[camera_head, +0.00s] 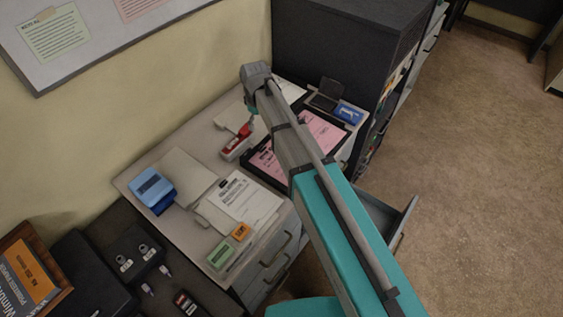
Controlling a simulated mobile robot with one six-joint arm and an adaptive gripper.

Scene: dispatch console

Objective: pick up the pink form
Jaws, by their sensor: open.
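Pink paper shows on both sides of my arm, on a dark tray or board (282,184) on the grey cabinet top. One part of the pink form (325,131) lies right of the arm, and pink also shows left of it. The arm covers the middle, so I cannot tell whether this is one sheet or two. My arm reaches from the lower right over the cabinet to a grey joint near the wall. A teal part shows just below that joint. My gripper's fingers are hidden.
A blue box (152,188), white papers (246,202), a green box (221,254) and an orange box (240,232) lie on the cabinet. A red item (238,143) and a blue item (348,113) are near the pink paper. A drawer (385,217) stands open at right.

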